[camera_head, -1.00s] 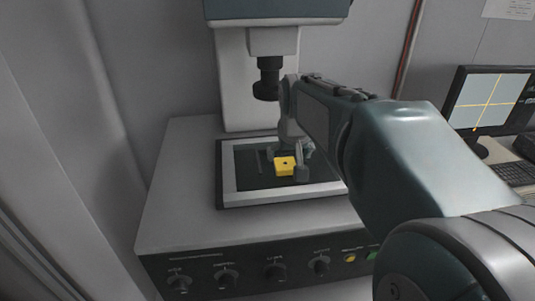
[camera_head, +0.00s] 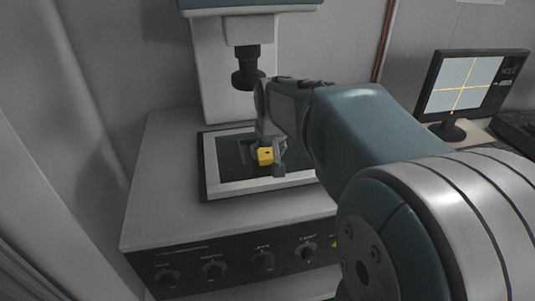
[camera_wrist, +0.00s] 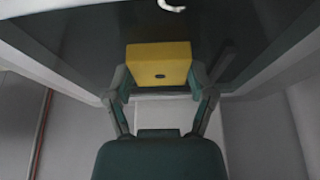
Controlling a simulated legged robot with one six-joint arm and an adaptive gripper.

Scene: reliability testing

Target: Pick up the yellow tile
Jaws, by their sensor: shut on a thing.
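The yellow tile (camera_head: 265,156) is a small block with a dark hole in its face. In the head view it is at my gripper (camera_head: 268,160), over the dark stage of the machine. In the wrist view the tile (camera_wrist: 159,64) sits between the two fingers of my gripper (camera_wrist: 160,84), which is shut on it. The dark stage with its pale frame (camera_head: 214,188) is behind the tile in the head view. How far the tile is above the stage is hard to tell. My arm hides the stage's right side.
A dark lens (camera_head: 246,72) of the machine hangs above the stage, close to my wrist. The machine's grey base (camera_head: 160,190) has a front panel with several knobs (camera_head: 263,262). A monitor (camera_head: 472,82) with yellow crosshairs and a keyboard stand to the right.

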